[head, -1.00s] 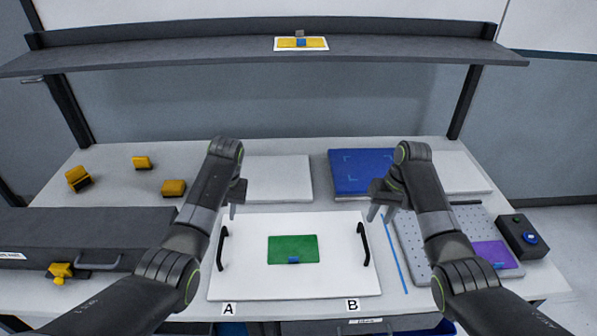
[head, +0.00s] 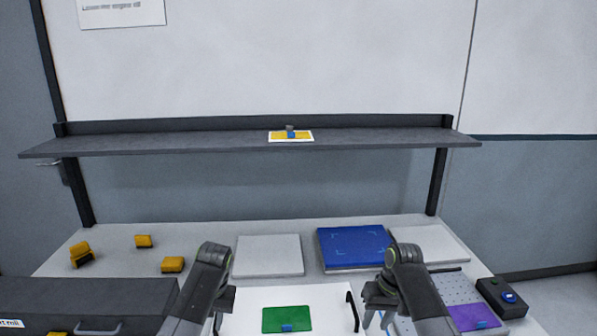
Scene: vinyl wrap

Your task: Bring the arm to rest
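My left gripper (head: 224,308) hangs over the left edge of the white board (head: 330,300), fingers pointing down. It looks open and empty, though its fingers partly overlap in the head view. My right gripper (head: 377,318) hangs at the board's right side, near the black handle (head: 352,310). Its two fingers are apart with nothing between them. A green sheet (head: 285,318) with a small blue piece on it lies on the board between the grippers. The board's front edge is out of view.
A dark shelf (head: 160,145) spans the back, holding a yellow card (head: 276,136). Yellow blocks (head: 172,264) lie at left. A purple sheet (head: 472,316) and black box (head: 502,298) are at right.

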